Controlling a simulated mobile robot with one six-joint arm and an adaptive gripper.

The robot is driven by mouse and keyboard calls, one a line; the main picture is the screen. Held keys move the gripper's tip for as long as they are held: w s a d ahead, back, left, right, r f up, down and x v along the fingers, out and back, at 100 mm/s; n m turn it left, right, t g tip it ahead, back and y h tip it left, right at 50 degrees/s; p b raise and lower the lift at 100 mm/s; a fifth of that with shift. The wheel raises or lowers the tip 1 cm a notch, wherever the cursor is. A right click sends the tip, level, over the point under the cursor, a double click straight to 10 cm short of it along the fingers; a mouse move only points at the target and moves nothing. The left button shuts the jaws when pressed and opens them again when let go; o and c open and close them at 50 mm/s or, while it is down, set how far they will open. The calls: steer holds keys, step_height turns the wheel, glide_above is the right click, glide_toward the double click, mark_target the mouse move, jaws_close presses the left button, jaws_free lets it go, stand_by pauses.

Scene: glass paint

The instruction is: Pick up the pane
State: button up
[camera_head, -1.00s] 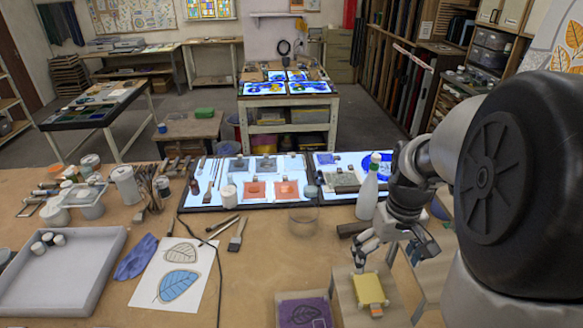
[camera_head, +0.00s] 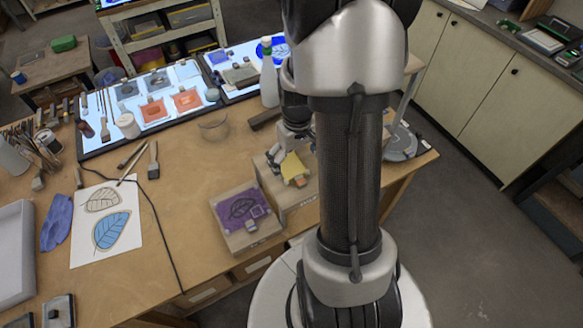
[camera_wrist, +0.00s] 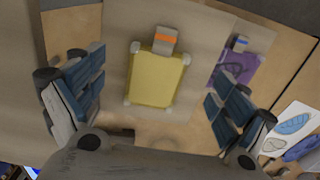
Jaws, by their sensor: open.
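A yellow pane (camera_head: 294,169) with pale corner pieces and an orange-marked tab lies on a light wooden block near the table's right edge. In the wrist view, the yellow pane (camera_wrist: 157,78) sits between my two fingers, its tab pointing up. My gripper (camera_wrist: 155,97) is open and empty above it, fingers spread to either side; I see no contact. In the head view, my arm hides part of the gripper and of the pane's surroundings. A purple pane (camera_head: 238,208) with a dark leaf drawing lies on a neighbouring block; it also shows in the wrist view (camera_wrist: 238,68).
A white bottle (camera_head: 269,82) and a clear glass (camera_head: 213,126) stand behind the blocks. Lit panels (camera_head: 100,136) lie across the table's back. A paper with leaf drawings (camera_head: 127,251) and a white tray (camera_head: 14,262) are at the left.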

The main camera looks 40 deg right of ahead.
mark_target(296, 175)
step_height(296, 175, down, 5)
steer(key=shift+r, duration=0.1)
steer(key=c, duration=1.1)
steer(key=shift+r, duration=0.15)
steer(key=shift+c, duration=0.2)
step_height(296, 175, up, 23)
steer(key=p, duration=0.3)
steer(key=shift+p, duration=0.4)
